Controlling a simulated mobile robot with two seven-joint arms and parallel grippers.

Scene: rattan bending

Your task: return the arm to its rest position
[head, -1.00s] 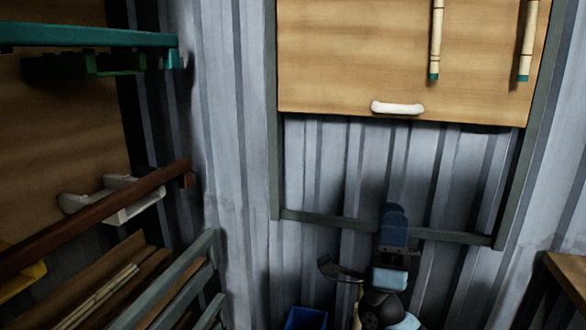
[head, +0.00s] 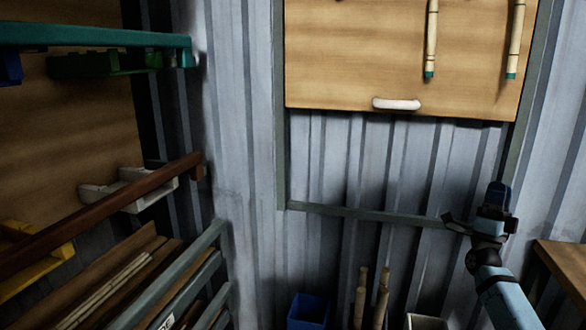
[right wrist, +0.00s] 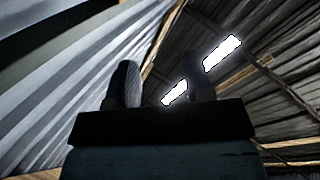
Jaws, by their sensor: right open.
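My right gripper (head: 478,208) is at the lower right of the head view, in front of the corrugated metal wall. Its blue arm comes up from the bottom right. In the right wrist view its two dark fingers (right wrist: 162,88) stand apart with nothing between them, pointing up towards the roof and its bright strips. My left gripper is not in view.
A wooden board (head: 400,60) with two hanging rattan poles and a white handle (head: 396,104) is on the wall. A blue bin (head: 307,312) and upright rattan poles (head: 380,300) stand below. A rack (head: 190,285) is at left, a wooden table (head: 565,265) at right.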

